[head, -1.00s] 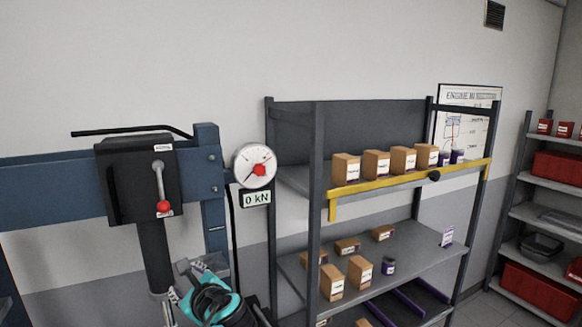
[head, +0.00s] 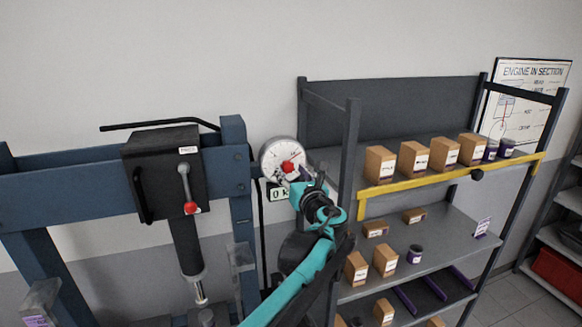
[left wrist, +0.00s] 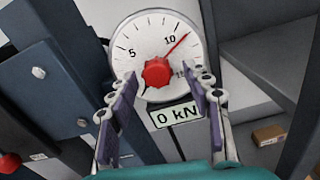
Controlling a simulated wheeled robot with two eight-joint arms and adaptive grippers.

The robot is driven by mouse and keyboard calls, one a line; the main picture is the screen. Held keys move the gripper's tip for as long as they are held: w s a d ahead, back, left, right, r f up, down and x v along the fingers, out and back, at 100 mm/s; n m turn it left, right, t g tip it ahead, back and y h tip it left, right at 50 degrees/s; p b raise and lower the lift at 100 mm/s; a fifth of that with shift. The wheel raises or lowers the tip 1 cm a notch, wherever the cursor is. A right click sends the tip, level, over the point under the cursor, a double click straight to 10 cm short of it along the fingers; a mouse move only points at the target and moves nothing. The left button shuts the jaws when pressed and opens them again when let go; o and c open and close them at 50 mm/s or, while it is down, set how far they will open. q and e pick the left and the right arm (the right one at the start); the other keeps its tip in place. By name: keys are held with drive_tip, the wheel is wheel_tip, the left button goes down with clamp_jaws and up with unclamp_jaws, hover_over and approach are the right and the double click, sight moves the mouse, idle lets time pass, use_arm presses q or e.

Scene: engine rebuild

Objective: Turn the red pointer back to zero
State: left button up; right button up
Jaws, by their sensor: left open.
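The round white gauge (head: 270,160) hangs on the right post of the blue press frame. Its red knob (head: 289,166) sits in the middle of the face and shows large in the left wrist view (left wrist: 157,72). The thin red pointer (left wrist: 181,43) points up and right, a little past 10. A black needle points to the lower left, and the display (left wrist: 176,117) below reads 0 kN. My left gripper (head: 306,181) is open in front of the gauge. Its two fingers (left wrist: 163,77) stand on either side of the knob in the picture; I see no contact.
The blue press (head: 90,196) with its black pump box (head: 160,175) and red-tipped lever (head: 186,190) stands left of the gauge. A grey shelf post (head: 347,165) rises close to the right of my left arm. Cardboard boxes stand on the shelves.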

use_arm(q)
drive_tip(key=shift+w+a, duration=0.1)
drive_tip(key=shift+w, duration=0.25)
drive_tip(key=shift+s+a+r, duration=0.1)
drive_tip(key=shift+s+a, duration=0.05)
drive_tip(key=shift+a, duration=0.05)
drive_tip(key=shift+d, duration=0.1)
clamp_jaws()
